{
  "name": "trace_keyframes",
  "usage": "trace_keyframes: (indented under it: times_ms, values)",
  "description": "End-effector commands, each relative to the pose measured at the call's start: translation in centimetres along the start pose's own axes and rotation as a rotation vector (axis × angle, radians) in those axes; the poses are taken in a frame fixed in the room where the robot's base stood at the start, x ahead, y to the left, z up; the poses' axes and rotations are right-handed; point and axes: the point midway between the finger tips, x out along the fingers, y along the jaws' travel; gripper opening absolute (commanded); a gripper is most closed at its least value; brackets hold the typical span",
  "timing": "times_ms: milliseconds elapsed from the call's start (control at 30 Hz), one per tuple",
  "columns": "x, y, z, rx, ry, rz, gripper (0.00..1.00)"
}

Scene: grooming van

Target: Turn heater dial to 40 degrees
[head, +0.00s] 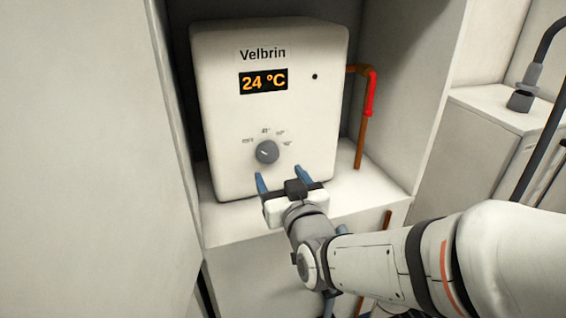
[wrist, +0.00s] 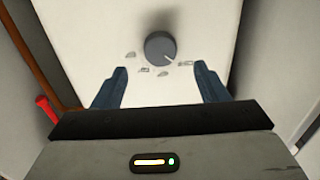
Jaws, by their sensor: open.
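The white Velbrin heater (head: 222,125) stands in a cabinet recess, and its display (head: 263,80) reads 24 °C. The grey round dial (head: 267,152) is on the lower front, with small marks around its upper side; I cannot read them clearly. A light pointer line shows on the dial. My gripper (head: 280,177) is open and empty, just in front of and below the dial, with its blue fingers apart. In the wrist view, the dial (wrist: 160,47) lies beyond and between the fingertips (wrist: 160,69), not between the jaws. The wrist view shows the heater upside down.
Recess walls stand close on both sides of the heater. An orange pipe with a red part (head: 371,95) runs down beside its right side. A counter with a black tap-like fitting (head: 521,98) stands at the far right.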

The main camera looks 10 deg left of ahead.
Motion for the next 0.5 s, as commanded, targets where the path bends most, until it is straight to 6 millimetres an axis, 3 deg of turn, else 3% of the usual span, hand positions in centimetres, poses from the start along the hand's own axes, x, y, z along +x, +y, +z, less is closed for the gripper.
trace_keyframes:
  times_ms: [500]
  values:
    - [6.7,0.1,0.0,0.000,-0.002,0.001,0.67]
